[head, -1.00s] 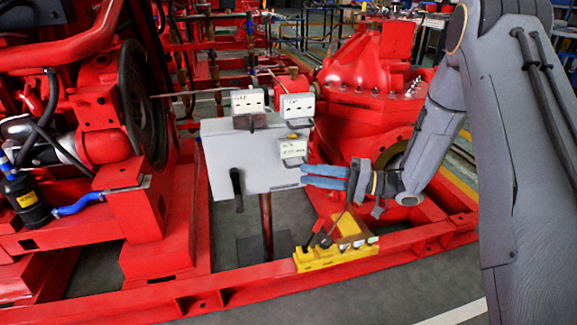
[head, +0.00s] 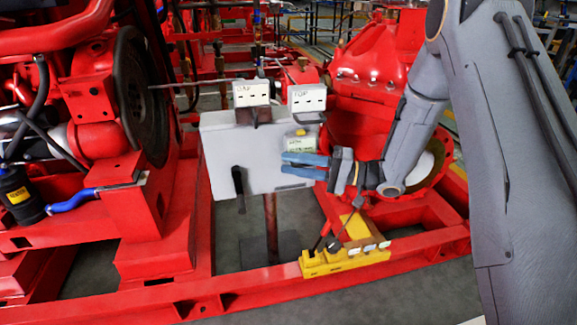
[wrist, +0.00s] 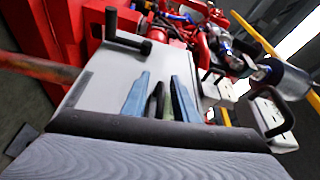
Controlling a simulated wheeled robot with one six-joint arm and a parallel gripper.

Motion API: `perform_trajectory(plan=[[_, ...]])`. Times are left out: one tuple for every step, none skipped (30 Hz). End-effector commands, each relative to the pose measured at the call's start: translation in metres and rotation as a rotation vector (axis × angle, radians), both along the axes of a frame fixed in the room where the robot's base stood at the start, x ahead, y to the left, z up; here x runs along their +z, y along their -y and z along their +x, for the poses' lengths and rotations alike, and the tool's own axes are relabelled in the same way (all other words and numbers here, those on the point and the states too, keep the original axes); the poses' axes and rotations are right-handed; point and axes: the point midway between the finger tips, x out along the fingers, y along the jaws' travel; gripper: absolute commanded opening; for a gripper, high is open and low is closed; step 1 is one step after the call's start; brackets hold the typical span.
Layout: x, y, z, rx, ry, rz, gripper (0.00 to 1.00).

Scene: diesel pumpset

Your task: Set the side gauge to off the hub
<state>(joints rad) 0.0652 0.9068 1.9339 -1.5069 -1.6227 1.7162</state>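A grey cabinet (head: 222,150) on a post carries a black handle (head: 239,183). Two white boxes with dark slots, a left one (head: 251,93) and one labelled like "TOP" (head: 307,98), stand above it. A third box with a pale greenish label (head: 301,143) sits lower on its right side, its writing unreadable; which is the side gauge I cannot tell for sure. My gripper (head: 284,165) has its blue fingers slightly apart in front of the cabinet, just below that third box. In the wrist view the gripper (wrist: 162,85) lies over the grey face, with nothing clearly held.
A red engine with a dark flywheel (head: 137,95) is left, and a thin rod (head: 195,83) runs toward the boxes. A red pump housing (head: 365,75) stands behind my arm. A yellow block with levers (head: 343,259) sits on the red front rail (head: 240,284).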

Motion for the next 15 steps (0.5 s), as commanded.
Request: perform_trajectory(plan=[[-0.0001, -0.0051, 0.0002, 0.002, 0.000, 0.000, 0.26], [0.0001, -0.0074, 0.0005, 0.002, 0.000, 0.001, 0.26], [0.0006, -0.0096, 0.0006, 0.002, 0.000, 0.001, 0.26], [0.0009, -0.0108, 0.0007, 0.002, 0.000, 0.001, 0.26], [0.0010, -0.0116, 0.0008, 0.002, 0.000, 0.001, 0.26], [0.0012, -0.0123, 0.0007, 0.002, 0.000, 0.001, 0.26], [0.0013, -0.0126, 0.0007, 0.002, 0.000, 0.001, 0.26], [0.0014, -0.0128, 0.0006, 0.002, 0.000, 0.001, 0.26], [0.0014, -0.0139, 0.0005, 0.003, 0.000, 0.000, 0.26], [0.0014, -0.0141, 0.0004, 0.003, 0.000, 0.000, 0.26], [0.0014, -0.0141, 0.0004, 0.003, 0.000, 0.000, 0.26], [0.0014, -0.0141, 0.0004, 0.003, 0.000, 0.000, 0.26], [0.0014, -0.0141, 0.0004, 0.003, 0.000, 0.000, 0.23], [0.0014, -0.0141, 0.0004, 0.003, 0.000, 0.000, 0.18], [0.0014, -0.0140, 0.0004, 0.003, 0.000, 0.000, 0.11]])
